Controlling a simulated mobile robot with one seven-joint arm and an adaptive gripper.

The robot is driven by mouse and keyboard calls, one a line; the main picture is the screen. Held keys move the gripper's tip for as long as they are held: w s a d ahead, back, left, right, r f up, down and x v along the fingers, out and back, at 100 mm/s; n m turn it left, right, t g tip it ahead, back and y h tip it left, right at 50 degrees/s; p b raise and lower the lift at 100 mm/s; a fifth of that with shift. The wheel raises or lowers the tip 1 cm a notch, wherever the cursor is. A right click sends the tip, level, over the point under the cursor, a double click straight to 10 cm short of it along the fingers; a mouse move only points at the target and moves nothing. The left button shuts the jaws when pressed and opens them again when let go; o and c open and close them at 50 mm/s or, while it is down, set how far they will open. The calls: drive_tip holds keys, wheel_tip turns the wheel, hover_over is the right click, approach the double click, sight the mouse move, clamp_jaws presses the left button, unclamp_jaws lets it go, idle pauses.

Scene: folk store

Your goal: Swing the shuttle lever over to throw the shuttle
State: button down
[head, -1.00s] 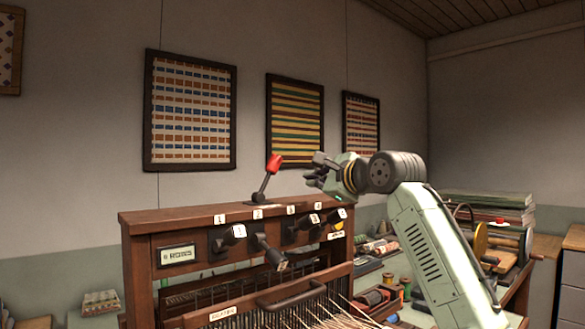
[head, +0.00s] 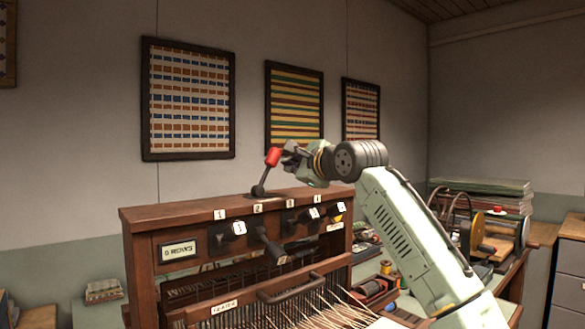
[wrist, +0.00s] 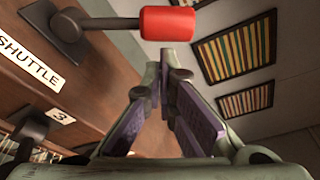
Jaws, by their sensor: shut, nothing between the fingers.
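The shuttle lever has a red knob (head: 273,157) on a dark shaft (head: 264,177) that stands on top of the wooden loom (head: 190,203). In the wrist view its red knob (wrist: 168,23) is at the top, with the SHUTTLE label (wrist: 28,62) to the left. The lever leans slightly to the right in the head view. My gripper (head: 287,153) is just right of the knob, with its fingers shut and empty. In the wrist view the fingertips (wrist: 160,62) are close to the knob; I cannot tell whether they touch it.
Several dark numbered levers (head: 265,243) stick out of the loom's front. A handled bar (head: 290,290) lies below them with threads. A side table at right holds spools (head: 375,287) and a winder (head: 478,235). The air left of the lever is free.

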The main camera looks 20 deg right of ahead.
drive_tip(key=shift+a, duration=0.1)
drive_tip(key=shift+a+r+n, duration=0.1)
drive_tip(key=shift+r+n, duration=0.05)
drive_tip(key=shift+n, duration=0.35)
